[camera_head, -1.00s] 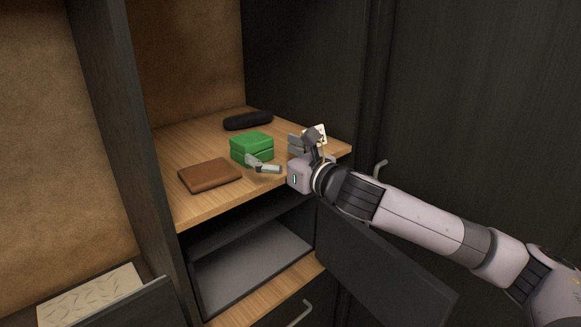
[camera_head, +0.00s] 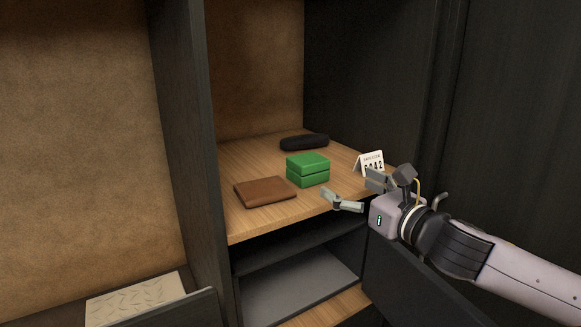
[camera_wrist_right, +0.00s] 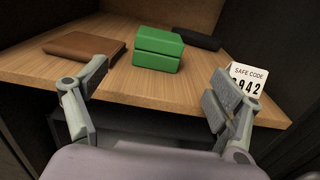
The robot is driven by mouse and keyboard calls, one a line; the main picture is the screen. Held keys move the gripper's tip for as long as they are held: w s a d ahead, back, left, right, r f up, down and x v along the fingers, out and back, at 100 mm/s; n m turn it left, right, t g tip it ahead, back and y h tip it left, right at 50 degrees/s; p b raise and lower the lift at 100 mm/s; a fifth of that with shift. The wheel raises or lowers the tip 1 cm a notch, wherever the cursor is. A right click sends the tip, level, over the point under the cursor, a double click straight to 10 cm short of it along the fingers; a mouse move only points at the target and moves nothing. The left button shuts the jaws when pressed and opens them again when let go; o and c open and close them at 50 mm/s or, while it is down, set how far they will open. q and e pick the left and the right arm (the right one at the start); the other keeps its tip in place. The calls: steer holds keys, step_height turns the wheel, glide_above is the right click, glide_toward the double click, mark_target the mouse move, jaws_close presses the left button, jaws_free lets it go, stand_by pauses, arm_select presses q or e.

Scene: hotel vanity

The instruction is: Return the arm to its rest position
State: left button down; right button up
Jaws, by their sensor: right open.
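My right gripper (camera_head: 358,192) is open and empty at the front edge of the wooden shelf (camera_head: 262,219). In the right wrist view its two fingers (camera_wrist_right: 155,92) are spread wide, with nothing between them at the tips. A green box (camera_head: 308,169) sits on the shelf beyond the fingers and apart from them; it also shows in the right wrist view (camera_wrist_right: 158,50). My left gripper is in neither view.
A brown wallet (camera_head: 265,191) lies left of the box and a black case (camera_head: 304,142) behind it. A white safe code card (camera_head: 371,161) stands at the shelf's right, close to my right finger. Below are an open compartment (camera_head: 300,285) and an open dark door (camera_head: 415,290).

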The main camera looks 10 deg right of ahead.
steer(key=s+a+f+m+g+h, duration=0.1)
steer(key=s+a+f+m+g, duration=0.15)
steer(key=f+m, duration=0.5)
steer(key=s+a+f+m+g+h, duration=0.1)
steer(key=s+a+f+m, duration=0.1)
steer(key=s+f+m, duration=0.5)
steer(key=a+f+m+g+h, duration=0.1)
steer(key=a+f+m+g, duration=0.1)
steer(key=f+m, duration=0.6)
steer(key=s+d+f+m+g+h, duration=0.2)
steer(key=s+f+m+g, duration=0.2)
steer(key=s+f+m, duration=0.55)
steer(key=s+d+f+m+g+h, duration=0.15)
steer(key=s+f+m+g, duration=0.35)
steer(key=s+f, duration=0.7)
step_height(320, 180, down, 26)
steer(key=s+r+b, duration=0.1)
steer(key=s+b, duration=0.2)
steer(key=s+d+f+b, duration=0.1)
steer(key=s+d+f, duration=0.1)
steer(key=s+f, duration=0.6)
steer(key=s+d+f+g+b, duration=0.1)
steer(key=s+f, duration=0.7)
steer(key=f, duration=0.3)
steer(key=shift+s+d+f+m, duration=0.3)
steer(key=shift+d+f, duration=0.05)
steer(key=shift+f, duration=0.05)
